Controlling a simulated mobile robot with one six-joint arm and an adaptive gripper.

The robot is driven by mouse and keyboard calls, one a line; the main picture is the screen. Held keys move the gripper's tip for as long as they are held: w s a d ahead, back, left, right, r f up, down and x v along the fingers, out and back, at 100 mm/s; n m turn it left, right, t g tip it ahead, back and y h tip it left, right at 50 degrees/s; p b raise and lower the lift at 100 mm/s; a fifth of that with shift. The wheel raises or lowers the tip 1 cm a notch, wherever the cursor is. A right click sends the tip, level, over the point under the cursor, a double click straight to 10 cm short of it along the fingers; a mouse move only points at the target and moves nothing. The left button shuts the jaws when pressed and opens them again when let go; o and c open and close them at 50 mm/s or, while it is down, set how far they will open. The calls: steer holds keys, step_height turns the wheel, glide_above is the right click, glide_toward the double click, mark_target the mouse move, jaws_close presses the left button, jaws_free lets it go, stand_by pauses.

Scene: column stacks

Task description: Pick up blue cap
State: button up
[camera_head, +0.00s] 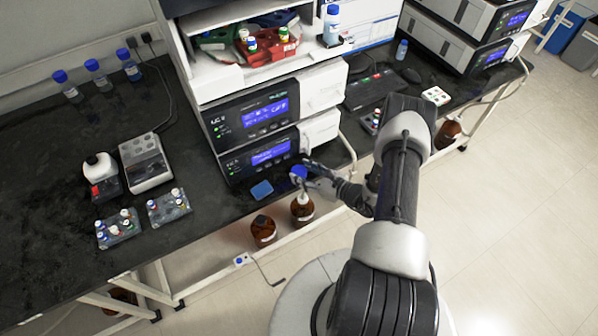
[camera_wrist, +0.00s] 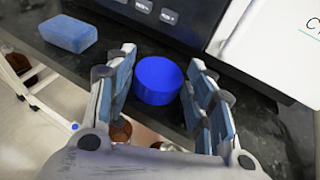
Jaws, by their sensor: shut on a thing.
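The blue cap (camera_wrist: 157,82) is round with a flat top and sits between the two fingers of my gripper (camera_wrist: 163,66) in the wrist view. My gripper (camera_head: 308,174) is shut on it. In the head view the blue cap (camera_head: 298,172) is at my fingertips, by the front edge of the black bench, above a brown bottle (camera_head: 302,209). I cannot tell whether the cap touches anything below it.
A blue sponge-like block (camera_head: 262,190) lies on the bench just left of the gripper. A stack of instruments (camera_head: 252,125) stands close behind. Another brown bottle (camera_head: 263,230) stands below the bench edge. Vial racks (camera_head: 169,206) sit further left.

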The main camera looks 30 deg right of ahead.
mark_target(304, 175)
steer(key=shift+r, duration=0.15)
steer(key=shift+c, duration=0.5)
step_height(304, 175, up, 18)
steer(key=p, duration=0.4)
